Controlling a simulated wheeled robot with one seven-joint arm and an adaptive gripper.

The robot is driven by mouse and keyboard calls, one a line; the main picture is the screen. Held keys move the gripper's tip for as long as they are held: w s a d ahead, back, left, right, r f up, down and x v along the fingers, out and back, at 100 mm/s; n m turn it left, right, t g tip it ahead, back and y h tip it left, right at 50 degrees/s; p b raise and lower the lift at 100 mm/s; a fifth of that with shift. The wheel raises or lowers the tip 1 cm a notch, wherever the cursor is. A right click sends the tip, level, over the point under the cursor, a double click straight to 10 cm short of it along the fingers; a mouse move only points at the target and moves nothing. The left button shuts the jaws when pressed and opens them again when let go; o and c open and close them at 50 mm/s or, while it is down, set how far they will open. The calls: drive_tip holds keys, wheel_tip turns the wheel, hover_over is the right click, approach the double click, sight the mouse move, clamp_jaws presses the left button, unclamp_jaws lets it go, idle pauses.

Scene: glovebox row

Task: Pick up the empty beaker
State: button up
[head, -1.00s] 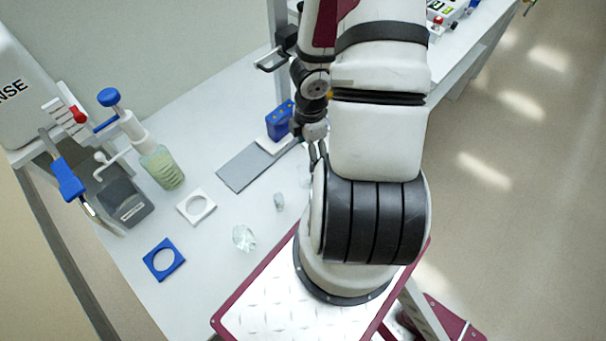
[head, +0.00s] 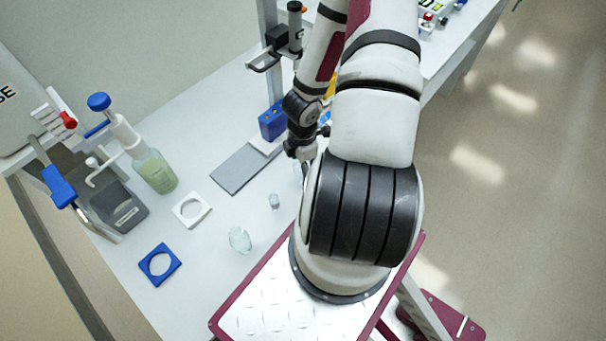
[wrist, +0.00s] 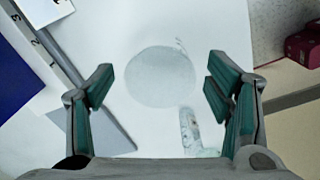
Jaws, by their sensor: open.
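A round, pale, clear shape, which looks like the empty beaker seen from above (wrist: 160,77), lies between my fingers in the wrist view. Faint marks show by its upper right rim. In the head view a faint clear glass shape (head: 297,172) stands by my gripper, mostly hidden by my arm. My gripper (wrist: 158,82) is open, one finger on each side of the round shape, with gaps to both. How far above it the fingertips are I cannot tell. A small clear vessel (wrist: 190,130) shows near the right finger.
A small vial (head: 274,201) and a greenish glass piece (head: 239,240) stand on the bench, with a white ring plate (head: 178,218) and a blue ring plate (head: 147,275). A grey plate (head: 237,175) and a blue box (head: 272,121) are behind.

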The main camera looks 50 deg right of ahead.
drive_tip(key=shift+f, duration=0.7)
drive_tip(key=c, duration=1)
drive_tip(key=shift+c, duration=0.2)
drive_tip(key=shift+r, duration=0.15)
